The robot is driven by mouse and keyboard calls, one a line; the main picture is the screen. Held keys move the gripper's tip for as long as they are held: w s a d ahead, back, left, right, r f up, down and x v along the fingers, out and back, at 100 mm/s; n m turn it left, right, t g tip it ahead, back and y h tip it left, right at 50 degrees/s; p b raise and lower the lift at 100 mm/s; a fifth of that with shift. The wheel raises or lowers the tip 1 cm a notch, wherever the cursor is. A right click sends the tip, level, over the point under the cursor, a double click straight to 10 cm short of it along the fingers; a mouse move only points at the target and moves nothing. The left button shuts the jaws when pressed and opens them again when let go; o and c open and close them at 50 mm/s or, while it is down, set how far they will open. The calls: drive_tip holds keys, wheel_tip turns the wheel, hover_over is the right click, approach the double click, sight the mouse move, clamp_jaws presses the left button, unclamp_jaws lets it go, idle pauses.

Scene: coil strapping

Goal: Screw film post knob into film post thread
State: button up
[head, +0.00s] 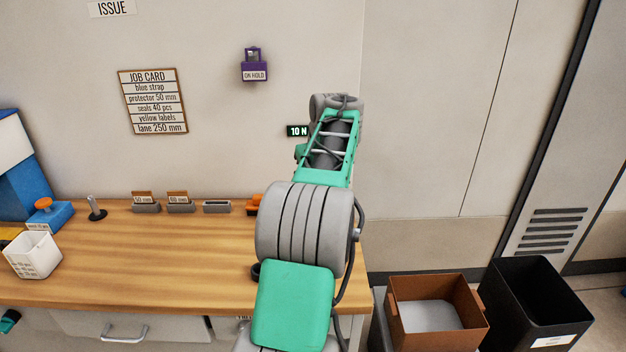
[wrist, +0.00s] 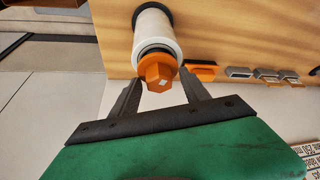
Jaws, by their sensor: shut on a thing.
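The orange film post knob (wrist: 160,74) is in the wrist view, at the near end of a white film roll (wrist: 155,35). The roll sits on a dark round base (wrist: 137,14) on the wooden bench. My gripper (wrist: 160,85) has its two dark fingers on either side of the knob and is shut on it. The knob lines up roughly with the roll's axis. The film post thread is hidden, so I cannot tell how far the knob is engaged. In the head view my arm hides the roll, the knob and my gripper.
The bench (head: 150,255) carries a row of grey card holders (head: 181,208), a bare metal post (head: 96,208) and a white basket (head: 34,254). An orange block (wrist: 200,69) lies near the roll. A brown box (head: 437,335) and a black bin (head: 535,305) stand right of the bench.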

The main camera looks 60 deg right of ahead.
clamp_jaws()
drive_tip(key=shift+f+m+b, duration=0.15)
drive_tip(key=shift+m+b, duration=0.15)
drive_tip(key=shift+b, duration=0.3)
drive_tip(key=m+g+h+b, duration=0.1)
drive_tip(key=m+b, duration=0.2)
drive_tip(key=shift+m+g, duration=0.3)
drive_tip(key=shift+m, duration=0.5)
drive_tip(key=shift+a+r+m+g+p, duration=0.1)
drive_tip(key=shift+r+m+g+p, duration=0.2)
drive_tip(key=shift+r+m+p, duration=0.25)
drive_tip(key=shift+f+m+g+p, duration=0.15)
drive_tip(key=shift+m+g+p, duration=0.15)
drive_tip(key=shift+m+p, duration=0.4)
drive_tip(key=shift+s+f+h, duration=0.1)
drive_tip(key=shift+f+h, duration=0.1)
drive_tip(key=shift+h, duration=0.1)
